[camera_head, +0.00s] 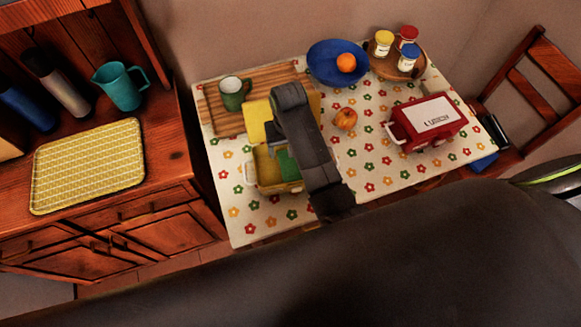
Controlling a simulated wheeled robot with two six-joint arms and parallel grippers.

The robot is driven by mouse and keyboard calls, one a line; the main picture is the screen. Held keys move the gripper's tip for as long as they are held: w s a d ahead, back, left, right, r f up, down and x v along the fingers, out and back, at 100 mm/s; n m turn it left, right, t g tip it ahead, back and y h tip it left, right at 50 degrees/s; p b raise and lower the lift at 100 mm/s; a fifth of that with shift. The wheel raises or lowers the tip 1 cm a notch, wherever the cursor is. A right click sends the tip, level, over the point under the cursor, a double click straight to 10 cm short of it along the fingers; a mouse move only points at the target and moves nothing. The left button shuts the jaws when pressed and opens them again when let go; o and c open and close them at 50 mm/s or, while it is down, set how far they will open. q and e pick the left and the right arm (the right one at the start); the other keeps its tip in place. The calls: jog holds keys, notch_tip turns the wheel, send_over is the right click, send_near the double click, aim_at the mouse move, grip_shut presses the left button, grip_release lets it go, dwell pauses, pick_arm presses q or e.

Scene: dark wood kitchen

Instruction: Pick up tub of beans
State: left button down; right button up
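I cannot tell for sure which thing is the tub of beans; no label can be read as beans. A green item (288,163) sits in the open yellow box (268,178), partly hidden by my arm. Three small lidded containers stand on a round wooden tray (383,68) at the back right: one with a yellow lid (384,43), one red (407,36), one blue (407,58). One dark arm of mine crosses above the yellow box. I cannot tell which arm it is, and no fingertips show.
A closed red box (427,122) stands on the right of the flowered tablecloth (370,165). A blue bowl (325,62) holds an orange fruit; another fruit (345,119) lies nearby. A chair (540,85) is at right.

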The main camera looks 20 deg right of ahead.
aim_at(291, 164)
notch_tip(291, 164, down, 3)
jog(key=shift+r, duration=0.1)
jog(key=f, duration=0.2)
jog(key=s+f+p, duration=0.1)
jog(key=f, duration=0.1)
jog(key=shift+d+f, duration=0.1)
jog(key=shift+f, duration=0.6)
jog(key=c, duration=1)
jog(key=shift+o, duration=0.2)
jog(key=shift+r, duration=0.15)
